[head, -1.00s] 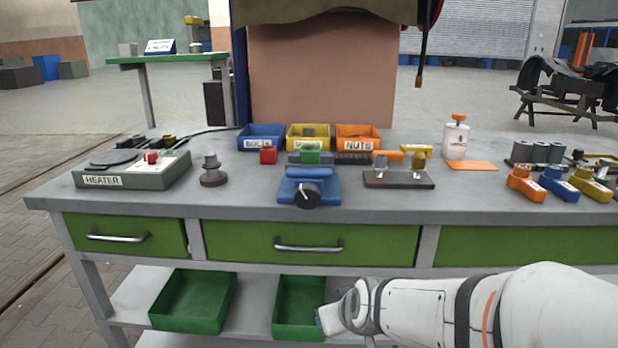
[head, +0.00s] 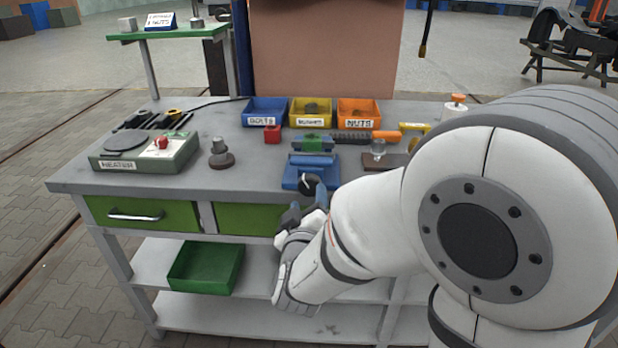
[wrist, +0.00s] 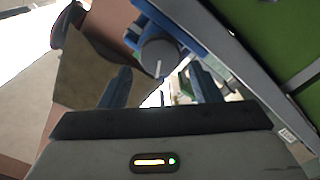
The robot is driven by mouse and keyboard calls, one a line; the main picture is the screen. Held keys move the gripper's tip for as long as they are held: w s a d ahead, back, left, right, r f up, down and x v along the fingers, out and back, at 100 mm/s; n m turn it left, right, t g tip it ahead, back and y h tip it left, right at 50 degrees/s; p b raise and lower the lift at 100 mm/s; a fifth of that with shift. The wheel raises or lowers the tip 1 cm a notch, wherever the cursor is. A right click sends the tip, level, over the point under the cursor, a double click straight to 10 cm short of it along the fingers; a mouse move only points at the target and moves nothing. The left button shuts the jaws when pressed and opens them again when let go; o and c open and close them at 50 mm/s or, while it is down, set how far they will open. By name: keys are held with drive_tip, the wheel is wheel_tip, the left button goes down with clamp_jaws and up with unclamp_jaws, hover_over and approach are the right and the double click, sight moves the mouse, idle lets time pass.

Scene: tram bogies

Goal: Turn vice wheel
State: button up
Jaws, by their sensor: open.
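The blue vice (head: 298,178) sits at the front edge of the grey workbench. Its dark round wheel (head: 308,184) faces the front and is partly hidden by my gripper in the head view. In the wrist view the wheel (wrist: 158,57) with a pale pointer line shows just beyond the fingertips, in front of the blue vice body (wrist: 160,18). My gripper (wrist: 160,86) is open, with its blue fingers apart and nothing between them. The wheel lies ahead of the gap between the fingers. I cannot tell whether a finger touches it.
A grey stepped part (head: 220,154) and the heater (head: 145,152) are to the left.

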sight(310, 188)
drive_tip(key=w, duration=0.6)
drive_tip(key=shift+w+d+p, duration=0.15)
drive_tip(key=shift+w+p, duration=0.15)
drive_tip(key=shift+c, duration=0.3)
drive_tip(key=c, duration=0.6)
drive_tip(key=shift+c, duration=0.2)
drive_tip(key=shift+b, duration=0.35)
drive_tip(key=shift+f+m+b, duration=0.2)
drive_tip(key=shift+m+b, duration=0.9)
drive_tip(key=m+b, duration=0.3)
drive_tip(key=b, duration=0.1)
drive_tip(key=m+b, duration=0.3)
drive_tip(key=shift+m, duration=0.4)
drive_tip(key=shift+d+r+m+b, duration=0.1)
drive_tip(key=shift+r+m+b, duration=0.05)
drive_tip(key=shift+m+b, duration=1.2)
